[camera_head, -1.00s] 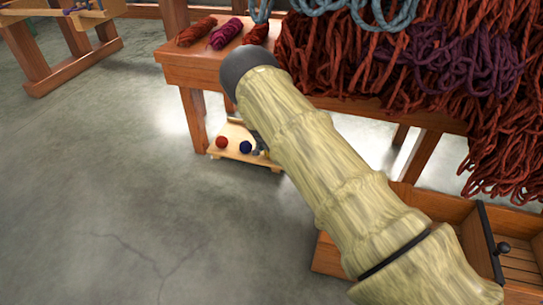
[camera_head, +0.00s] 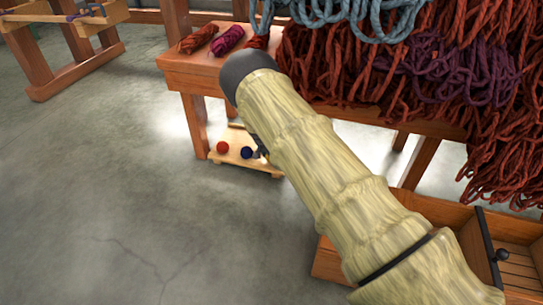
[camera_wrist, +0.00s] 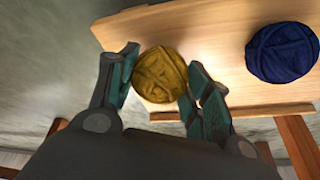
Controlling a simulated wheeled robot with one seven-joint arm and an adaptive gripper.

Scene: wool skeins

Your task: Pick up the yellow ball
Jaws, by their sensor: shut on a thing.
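The yellow ball (camera_wrist: 160,75) is a wound ball of yarn, seen in the wrist view between the two fingers of my gripper (camera_wrist: 157,82). The teal finger pads close on its left and right sides. The ball is over the pale wooden tray (camera_wrist: 205,25); I cannot tell whether it still touches the tray. In the head view my arm hides most of the gripper and the ball.
A dark blue ball (camera_wrist: 283,52) lies on the tray to the right of the yellow one. A red ball (camera_head: 222,147) lies at the tray's left in the head view. The wooden table (camera_head: 190,75) with wool skeins stands above the tray. Open floor lies left.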

